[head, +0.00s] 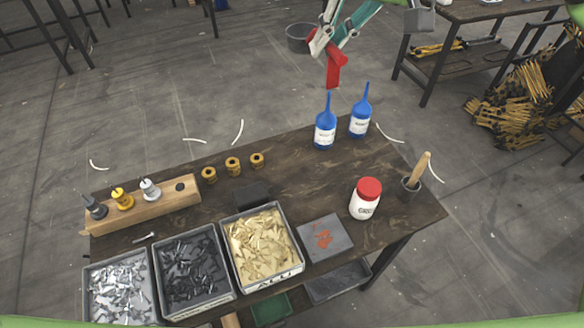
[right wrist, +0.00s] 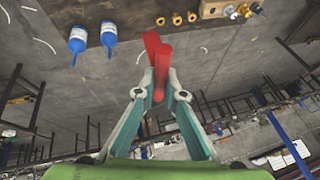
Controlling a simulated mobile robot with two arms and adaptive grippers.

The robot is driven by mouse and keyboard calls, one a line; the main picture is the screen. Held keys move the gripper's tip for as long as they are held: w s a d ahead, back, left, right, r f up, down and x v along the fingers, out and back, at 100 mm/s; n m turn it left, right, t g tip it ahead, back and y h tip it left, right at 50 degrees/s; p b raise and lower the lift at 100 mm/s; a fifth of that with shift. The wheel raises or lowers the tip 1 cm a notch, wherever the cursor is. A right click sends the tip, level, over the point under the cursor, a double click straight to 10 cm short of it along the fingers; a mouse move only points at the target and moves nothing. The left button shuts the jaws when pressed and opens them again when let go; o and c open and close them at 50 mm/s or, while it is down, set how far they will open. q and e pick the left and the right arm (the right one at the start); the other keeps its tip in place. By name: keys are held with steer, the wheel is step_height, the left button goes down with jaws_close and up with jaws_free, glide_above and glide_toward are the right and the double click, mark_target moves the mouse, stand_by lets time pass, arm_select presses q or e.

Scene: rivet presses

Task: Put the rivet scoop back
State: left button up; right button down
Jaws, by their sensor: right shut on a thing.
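My right gripper (head: 322,43) is shut on a red rivet scoop (head: 335,71), which hangs beyond the far edge of the table in the head view, over the floor. In the right wrist view the red scoop (right wrist: 153,48) sticks out from between the fingertips of the right gripper (right wrist: 157,92), with part of it hidden by the fingers. The wooden table (head: 300,180) holds three bins of rivets: silver (head: 117,292), dark (head: 190,270) and brass-coloured (head: 262,245). My left gripper is not in view.
Two blue bottles (head: 325,125) stand near the far edge, closest to the scoop. A red-lidded jar (head: 366,198), a grey pad (head: 340,245), a cup with a wooden handle (head: 412,184) and a wooden block (head: 150,207) are also on the table. A grey bucket (head: 299,38) stands on the floor.

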steer(key=s+a+f+n+b, duration=0.15)
steer(key=s+a+f, duration=0.25)
steer(key=f, duration=0.8)
steer(key=s+a+f+m+b, duration=0.1)
steer(key=s+a+f+b, duration=0.2)
steer(key=f, duration=0.9)
steer(key=shift+w+d+f+p, duration=0.45)
steer(key=shift+w+d+f, duration=0.15)
steer(key=shift+w+f, duration=1.6)
steer(key=shift+w+d+f+p, duration=0.5)
steer(key=shift+w+d+f, duration=0.1)
steer(key=shift+w+f, duration=1.6)
steer(key=shift+w+d+f+p, duration=0.45)
steer(key=shift+w+d+f, duration=0.15)
steer(key=shift+w+f, duration=1.6)
steer(key=shift+s+f, duration=0.1)
steer(key=shift+s, duration=0.05)
steer(key=c, duration=2.5)
jaws_free()
steer(key=shift+f, duration=0.1)
steer(key=shift+c, duration=0.2)
steer(key=o, duration=0.4)
